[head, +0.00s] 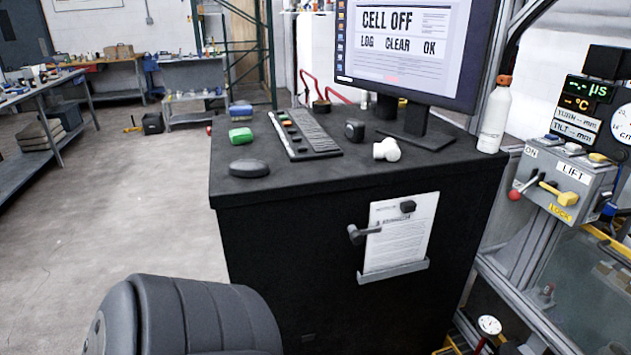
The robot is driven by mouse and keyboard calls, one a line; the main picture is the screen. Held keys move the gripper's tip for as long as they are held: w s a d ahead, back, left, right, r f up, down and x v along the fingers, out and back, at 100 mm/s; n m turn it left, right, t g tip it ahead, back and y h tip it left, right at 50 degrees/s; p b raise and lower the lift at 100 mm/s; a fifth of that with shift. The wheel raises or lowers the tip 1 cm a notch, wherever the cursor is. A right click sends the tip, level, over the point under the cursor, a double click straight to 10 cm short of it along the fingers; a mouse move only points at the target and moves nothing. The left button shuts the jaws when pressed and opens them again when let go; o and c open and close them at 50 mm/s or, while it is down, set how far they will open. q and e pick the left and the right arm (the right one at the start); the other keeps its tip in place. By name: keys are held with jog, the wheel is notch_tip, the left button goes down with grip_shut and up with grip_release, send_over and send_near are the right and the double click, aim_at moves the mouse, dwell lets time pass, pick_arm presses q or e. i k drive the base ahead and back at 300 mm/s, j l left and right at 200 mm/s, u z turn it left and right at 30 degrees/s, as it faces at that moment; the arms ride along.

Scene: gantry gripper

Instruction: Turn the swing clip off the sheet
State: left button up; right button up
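A white printed sheet (398,242) stands upright against the front of the black cabinet, its lower edge at a narrow grey ledge (394,271). A dark swing clip (363,234) sits at the sheet's left side. Its rounded end is left of the sheet and its bar points right, with the tip over the sheet's left edge. A small black block (408,207) lies over the sheet's top edge, right of its middle. Neither gripper shows in the head view. A dark grey rounded part of my own body is at the lower left.
The black cabinet (285,260) carries a monitor (405,45), a keyboard-like panel (305,133), a white bottle (495,115) and small items. A grey lever box (568,183) marked LIFT stands at right. Open floor lies to the left; the cabinet front around the sheet is clear.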

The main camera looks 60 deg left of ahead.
aim_at(356, 235)
jog(key=k+u, duration=0.1)
jog(key=u, duration=1.4)
